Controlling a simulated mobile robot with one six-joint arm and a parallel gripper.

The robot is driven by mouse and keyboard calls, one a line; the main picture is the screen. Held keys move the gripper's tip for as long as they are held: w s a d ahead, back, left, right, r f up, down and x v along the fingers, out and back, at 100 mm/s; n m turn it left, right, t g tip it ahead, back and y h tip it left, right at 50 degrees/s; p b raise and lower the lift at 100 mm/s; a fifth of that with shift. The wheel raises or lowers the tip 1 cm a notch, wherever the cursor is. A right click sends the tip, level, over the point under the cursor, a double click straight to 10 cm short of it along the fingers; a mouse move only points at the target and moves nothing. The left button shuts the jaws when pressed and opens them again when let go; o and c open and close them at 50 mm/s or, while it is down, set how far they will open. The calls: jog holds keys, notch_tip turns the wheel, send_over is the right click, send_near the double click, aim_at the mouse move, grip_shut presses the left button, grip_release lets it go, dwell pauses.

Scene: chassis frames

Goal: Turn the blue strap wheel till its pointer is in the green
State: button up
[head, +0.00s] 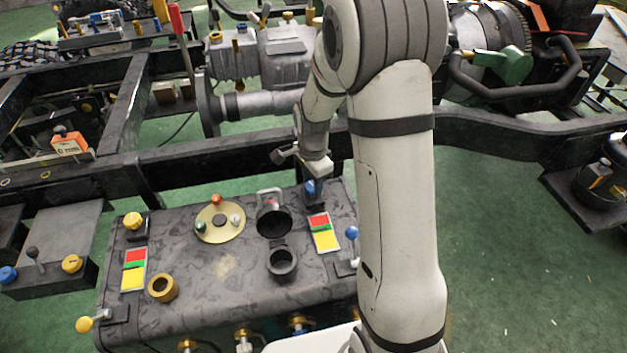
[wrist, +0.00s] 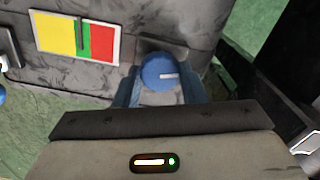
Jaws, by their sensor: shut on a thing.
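The blue strap wheel (wrist: 160,73) is a round blue knob with a white mark; it shows small in the head view (head: 310,187) at the tank's back right. My gripper (wrist: 160,88) is shut on it, one finger at each side. Beside it is a plate (wrist: 57,33) banded yellow, green and red; it also shows in the head view (head: 327,241). A dark upright pointer (wrist: 81,33) crosses the plate at the green band, close to its yellow edge. I cannot tell if it lies fully in the green.
The dark tank (head: 210,270) also carries a yellow knob (head: 133,221) with another banded plate (head: 133,277), a brass disc (head: 220,236), an open filler neck (head: 282,262) and a blue-balled lever (head: 351,233). The black frame rail (head: 200,150) runs close behind. Green floor lies open at right.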

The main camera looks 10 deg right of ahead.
jog(key=shift+m, duration=0.3)
dwell(0.4)
jog(key=o, duration=1)
notch_tip(320, 180, up, 8)
jog(key=shift+f+p, duration=0.1)
jog(key=shift+p, duration=0.65)
